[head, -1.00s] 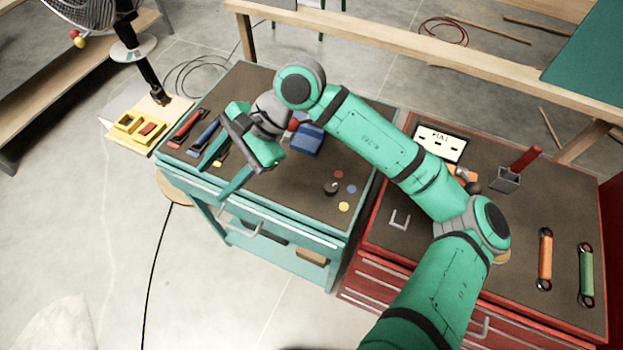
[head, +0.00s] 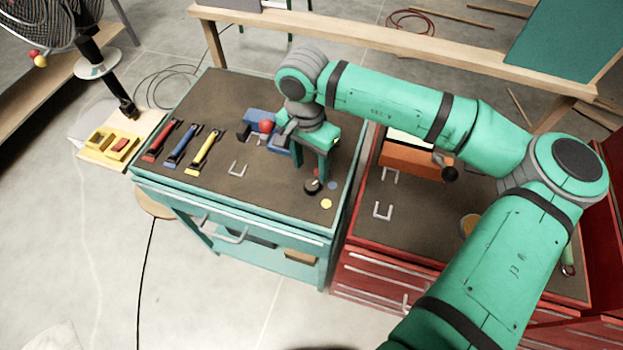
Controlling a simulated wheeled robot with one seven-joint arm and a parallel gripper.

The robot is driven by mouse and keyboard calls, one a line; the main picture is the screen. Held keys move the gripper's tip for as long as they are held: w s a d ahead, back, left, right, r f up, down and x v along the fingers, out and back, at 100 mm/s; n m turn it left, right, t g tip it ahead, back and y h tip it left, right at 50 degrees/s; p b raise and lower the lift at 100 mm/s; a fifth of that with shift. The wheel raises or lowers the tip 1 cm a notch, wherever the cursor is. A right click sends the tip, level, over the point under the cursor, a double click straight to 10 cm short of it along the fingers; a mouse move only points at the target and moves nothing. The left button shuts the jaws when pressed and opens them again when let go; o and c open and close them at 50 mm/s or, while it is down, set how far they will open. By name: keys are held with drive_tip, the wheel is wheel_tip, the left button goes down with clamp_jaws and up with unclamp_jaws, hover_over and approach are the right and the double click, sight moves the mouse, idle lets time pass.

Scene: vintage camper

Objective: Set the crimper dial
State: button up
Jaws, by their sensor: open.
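The black dial knob (head: 312,187) sits on the dark top of the teal cart (head: 210,110), toward its front right. A red dot (head: 317,172), a blue dot (head: 332,186) and a yellow dot (head: 326,204) lie around its right side. A pale mark shows on the knob, but its exact direction is too small to tell. My gripper (head: 309,168) points down just behind the knob, open, with its two fingers apart. I cannot tell whether a finger touches the knob. A blue device with a red ball (head: 265,127), perhaps the crimper, stands behind and left, partly hidden by my gripper.
Red, blue and yellow-handled tools (head: 205,150) lie on the cart's left. A yellow tray (head: 112,143) stands further left. The red cabinet (head: 420,225) on the right holds an orange box (head: 415,160) and more U-shaped pieces.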

sight(312, 184)
wheel_tip(312, 184, down, 7)
drive_tip(key=shift+s+d+r, duration=0.1)
drive_tip(key=shift+s+r, duration=0.05)
drive_tip(key=shift+c, duration=0.7)
drive_tip(key=c, duration=0.9)
